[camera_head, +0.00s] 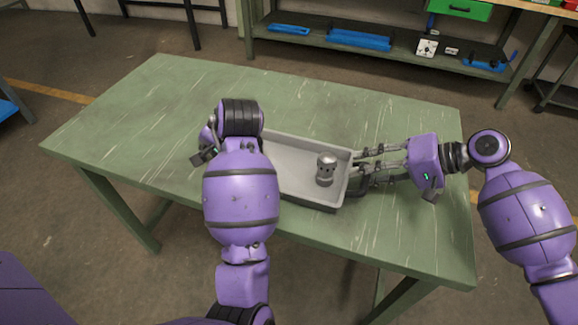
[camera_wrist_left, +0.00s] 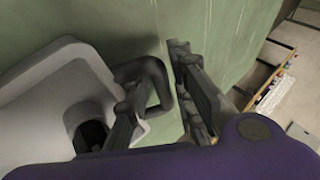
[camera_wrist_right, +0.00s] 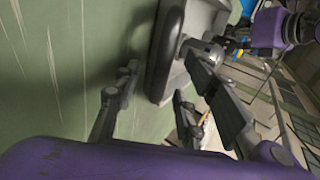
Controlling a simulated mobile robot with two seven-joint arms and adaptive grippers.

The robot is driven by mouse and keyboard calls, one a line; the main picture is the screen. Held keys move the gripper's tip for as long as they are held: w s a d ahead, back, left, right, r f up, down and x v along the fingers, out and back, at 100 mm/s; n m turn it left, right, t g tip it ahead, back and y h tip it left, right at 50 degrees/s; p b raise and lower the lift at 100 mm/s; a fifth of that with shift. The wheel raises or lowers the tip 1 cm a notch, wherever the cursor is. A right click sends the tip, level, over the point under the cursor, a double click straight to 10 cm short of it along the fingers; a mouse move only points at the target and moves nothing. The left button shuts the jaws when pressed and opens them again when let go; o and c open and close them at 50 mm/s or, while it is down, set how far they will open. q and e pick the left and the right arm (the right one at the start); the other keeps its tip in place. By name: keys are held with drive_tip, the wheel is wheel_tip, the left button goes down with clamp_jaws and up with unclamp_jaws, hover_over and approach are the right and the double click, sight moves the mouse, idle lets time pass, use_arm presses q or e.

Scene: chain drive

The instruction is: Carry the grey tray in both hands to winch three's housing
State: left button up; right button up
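The grey tray (camera_head: 290,150) lies on the green table, with a small grey metal part (camera_head: 326,170) standing inside at its right end. My left gripper is mostly hidden behind my own arm in the head view. In the left wrist view, the left gripper (camera_wrist_left: 160,75) is open, its fingers either side of the tray's dark loop handle (camera_wrist_left: 153,72). My right gripper (camera_head: 362,165) is at the tray's right end. In the right wrist view its fingers (camera_wrist_right: 158,78) stand apart, with the dark handle (camera_wrist_right: 163,55) just ahead or between them. I see no winch housing.
The green table (camera_head: 130,115) is bare around the tray. Behind it stands a shelf (camera_head: 385,55) with blue trays (camera_head: 358,39), a green bin (camera_head: 462,7) and small parts. A dark stand or stool (camera_head: 560,85) is at the right edge.

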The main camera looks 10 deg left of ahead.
use_arm(q)
drive_tip(key=shift+w+a+f, duration=0.1)
drive_tip(key=shift+w+f, duration=0.05)
drive_tip(key=shift+f, duration=0.1)
use_arm(e)
drive_tip(key=shift+a+f, duration=0.2)
drive_tip(key=shift+a, duration=0.1)
use_arm(q)
drive_tip(key=shift+c, duration=0.5)
use_arm(e)
drive_tip(key=shift+c, duration=0.5)
use_arm(q)
clamp_jaws()
use_arm(e)
drive_tip(key=c, duration=0.6)
clamp_jaws()
